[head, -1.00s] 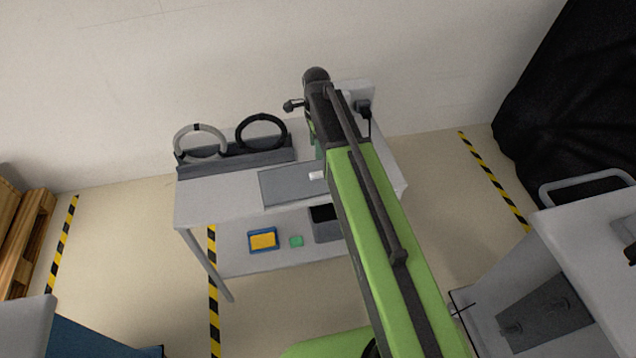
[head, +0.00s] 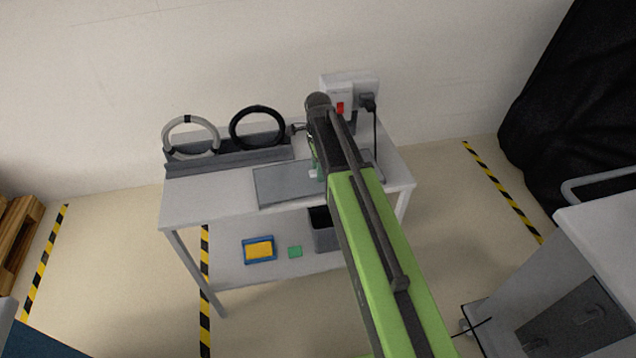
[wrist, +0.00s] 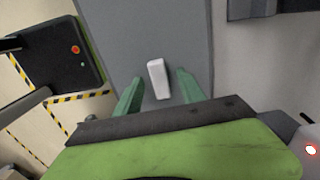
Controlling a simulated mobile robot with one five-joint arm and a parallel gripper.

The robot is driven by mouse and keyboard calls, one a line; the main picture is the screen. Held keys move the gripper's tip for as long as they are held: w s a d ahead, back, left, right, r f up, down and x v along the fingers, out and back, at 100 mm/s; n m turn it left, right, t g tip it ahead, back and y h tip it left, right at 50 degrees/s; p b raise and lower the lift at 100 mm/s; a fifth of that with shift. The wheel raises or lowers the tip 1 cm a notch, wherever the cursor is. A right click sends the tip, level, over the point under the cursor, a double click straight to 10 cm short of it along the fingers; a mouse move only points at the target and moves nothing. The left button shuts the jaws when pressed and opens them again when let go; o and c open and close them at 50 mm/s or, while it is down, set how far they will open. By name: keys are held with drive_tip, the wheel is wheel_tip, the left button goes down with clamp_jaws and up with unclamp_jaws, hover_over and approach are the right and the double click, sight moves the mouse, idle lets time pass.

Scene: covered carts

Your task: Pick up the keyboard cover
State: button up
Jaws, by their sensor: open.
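A small white block (wrist: 158,79) lies on a grey mat (wrist: 152,25) in the wrist view. No other thing there looks like a keyboard cover, and I cannot tell for sure that this is it. My gripper (wrist: 159,75) is open, with one green finger on each side of the block's lower part. I cannot tell how far above the mat the fingertips are. In the head view the mat (head: 280,187) lies on the table and the block (head: 313,173) is a small white spot at its right side, partly hidden by my arm.
The white table (head: 200,208) has a grey rack with a grey ring (head: 166,142) and a black ring (head: 233,130) at the back left. A power box with a red switch (head: 340,108) stands behind my arm. The lower shelf holds a blue tray (head: 245,259) and a dark bin (head: 323,236).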

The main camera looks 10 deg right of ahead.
drive_tip(key=shift+r, duration=0.1)
clamp_jaws()
idle(0.4)
